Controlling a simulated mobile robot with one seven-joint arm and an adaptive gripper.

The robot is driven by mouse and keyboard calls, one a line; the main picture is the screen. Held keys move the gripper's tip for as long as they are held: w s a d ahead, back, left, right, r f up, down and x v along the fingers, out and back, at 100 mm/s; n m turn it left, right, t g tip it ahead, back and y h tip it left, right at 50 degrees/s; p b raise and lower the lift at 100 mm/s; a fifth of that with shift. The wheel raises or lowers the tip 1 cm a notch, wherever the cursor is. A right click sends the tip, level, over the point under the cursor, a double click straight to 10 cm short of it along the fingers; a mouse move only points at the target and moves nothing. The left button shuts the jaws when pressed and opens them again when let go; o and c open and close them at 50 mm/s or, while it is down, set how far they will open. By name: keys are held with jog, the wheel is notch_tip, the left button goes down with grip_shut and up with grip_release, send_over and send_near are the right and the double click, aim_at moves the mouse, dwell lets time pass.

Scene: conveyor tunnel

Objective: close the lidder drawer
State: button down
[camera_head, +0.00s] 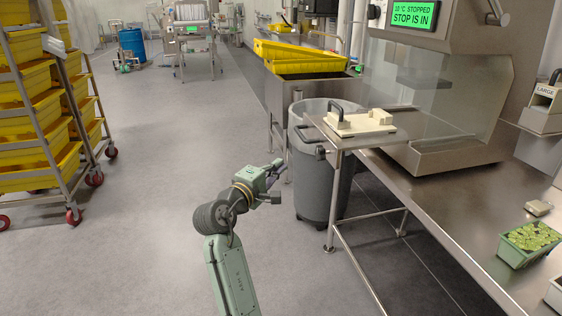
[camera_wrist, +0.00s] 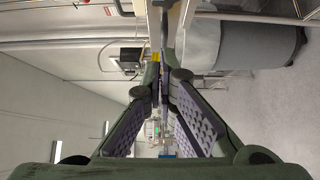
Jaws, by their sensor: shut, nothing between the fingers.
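The lidder (camera_head: 440,95) is the steel machine with a clear window at the right in the head view. Its drawer (camera_head: 368,140) sticks out to the left, a flat steel slab with a dark handle (camera_head: 307,136) on its left end. A cream plate with a black grip (camera_head: 360,123) sits on the drawer. My gripper (camera_head: 280,167) is left of and below the drawer handle in the picture, apart from it. In the wrist view, its two padded fingers (camera_wrist: 164,92) come together at the tips with nothing held.
A grey bin (camera_head: 325,185) stands under the drawer, close to my gripper; it also shows in the wrist view (camera_wrist: 245,42). A steel table (camera_head: 455,210) holds a green tray of greens (camera_head: 528,240). A rack of yellow crates (camera_head: 35,110) stands left. The floor between is clear.

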aim_at(377, 143)
jog(key=w+d+p, duration=0.2)
jog(key=w+d, duration=0.5)
jog(key=w, duration=0.1)
jog(key=shift+d, duration=0.15)
jog(key=shift+w+d, duration=0.1)
jog(key=shift+w, duration=0.05)
jog(key=w+d+p, duration=0.1)
jog(key=w+d, duration=0.1)
jog(key=d, duration=0.5)
jog(key=w+d+p, duration=0.2)
jog(key=d, duration=0.6)
jog(key=w+d+p, duration=0.1)
jog(key=w+d, duration=0.2)
jog(key=d, duration=0.4)
jog(key=shift+w+d+r, duration=0.1)
jog(key=shift+d, duration=0.1)
